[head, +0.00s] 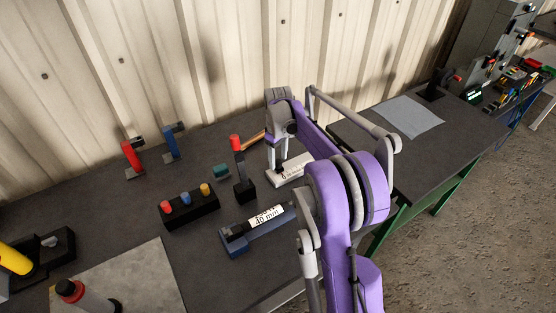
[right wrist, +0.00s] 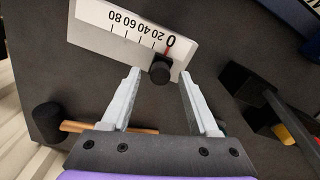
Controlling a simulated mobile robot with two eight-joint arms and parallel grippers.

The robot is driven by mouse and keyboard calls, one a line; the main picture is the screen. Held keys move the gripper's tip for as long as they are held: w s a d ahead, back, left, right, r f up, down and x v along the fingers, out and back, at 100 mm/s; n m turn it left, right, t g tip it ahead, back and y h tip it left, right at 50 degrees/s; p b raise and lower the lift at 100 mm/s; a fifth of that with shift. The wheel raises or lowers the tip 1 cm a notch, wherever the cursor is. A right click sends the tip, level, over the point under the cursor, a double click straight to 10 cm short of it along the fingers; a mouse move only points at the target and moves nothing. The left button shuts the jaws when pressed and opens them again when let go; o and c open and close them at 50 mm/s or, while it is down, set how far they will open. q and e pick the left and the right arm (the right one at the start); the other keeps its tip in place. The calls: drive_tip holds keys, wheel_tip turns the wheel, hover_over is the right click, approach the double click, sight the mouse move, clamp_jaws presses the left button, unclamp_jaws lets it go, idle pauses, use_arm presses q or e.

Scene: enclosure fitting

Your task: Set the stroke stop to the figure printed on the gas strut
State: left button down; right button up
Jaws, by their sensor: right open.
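The stroke stop is a white block (head: 293,169) with a printed scale. In the right wrist view its scale plate (right wrist: 130,32) reads upside down from 0 to 80. A black knob (right wrist: 160,71) and a red pointer line (right wrist: 166,52) stand at the 0 mark. My right gripper (right wrist: 160,76) is open, its fingertips on either side of the knob with gaps to both. In the head view the right gripper (head: 280,165) is over the block, partly covering it. The gas strut (head: 267,216) lies in a blue holder, its label reading 40 mm. My left gripper is out of view.
A black block with red, blue and yellow knobs (head: 188,208) and a red-topped lever (head: 238,158) stand left of the stop. A wooden handle (right wrist: 110,127) lies close by the gripper. Red (head: 132,158) and blue (head: 171,143) handles stand near the wall. Dark bench lies between.

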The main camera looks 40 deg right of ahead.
drive_tip(key=shift+f, duration=0.55)
clamp_jaws()
idle(1.1)
